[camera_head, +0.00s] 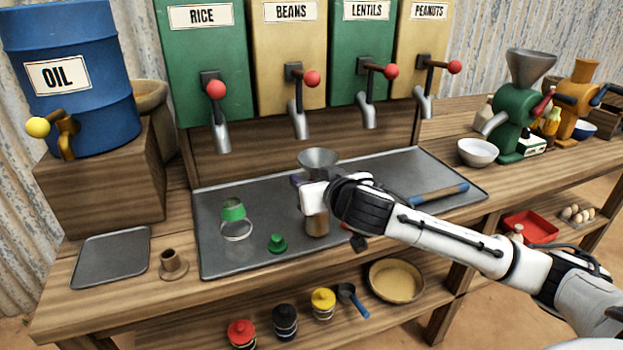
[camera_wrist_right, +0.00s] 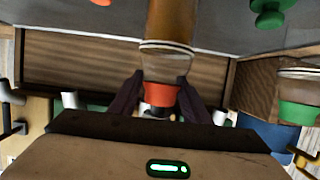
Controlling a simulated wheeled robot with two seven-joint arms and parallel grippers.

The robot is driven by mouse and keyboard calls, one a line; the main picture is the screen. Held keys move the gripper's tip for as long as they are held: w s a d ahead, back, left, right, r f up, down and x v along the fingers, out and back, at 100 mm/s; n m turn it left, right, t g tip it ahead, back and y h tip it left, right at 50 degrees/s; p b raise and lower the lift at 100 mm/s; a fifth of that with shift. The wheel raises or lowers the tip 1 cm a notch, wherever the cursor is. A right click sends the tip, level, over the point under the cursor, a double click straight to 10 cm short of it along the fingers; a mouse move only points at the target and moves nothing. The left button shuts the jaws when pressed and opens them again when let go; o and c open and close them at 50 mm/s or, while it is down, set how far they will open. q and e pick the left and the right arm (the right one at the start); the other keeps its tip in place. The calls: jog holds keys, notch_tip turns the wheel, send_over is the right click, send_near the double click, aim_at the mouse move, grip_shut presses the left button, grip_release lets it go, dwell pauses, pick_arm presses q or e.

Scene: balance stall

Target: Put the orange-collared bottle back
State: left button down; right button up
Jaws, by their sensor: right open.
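The orange-collared bottle (camera_head: 316,224) stands upright on the metal tray (camera_head: 225,263), with brown contents in its lower part. Its orange collar (camera_wrist_right: 160,95) sits between the spread fingers of my right gripper (camera_wrist_right: 160,100) in the wrist view. In the head view my right gripper (camera_head: 312,196) covers the bottle's upper part. The gripper is open around the collar; I cannot tell whether the fingers touch it. A grey funnel (camera_head: 318,158) shows just above and behind the gripper; whether it sits in the bottle is hidden. My left gripper is not in view.
A green-collared jar (camera_head: 236,222) and a green stopper (camera_head: 277,243) stand on the tray to the left. A blue-handled tool (camera_head: 440,194) lies at right. Dispenser spouts (camera_head: 299,122) hang behind. A small tray (camera_head: 112,256) and a brown holder (camera_head: 172,264) are at left.

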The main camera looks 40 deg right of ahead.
jog(key=shift+r, duration=0.1)
jog(key=v, duration=1.2)
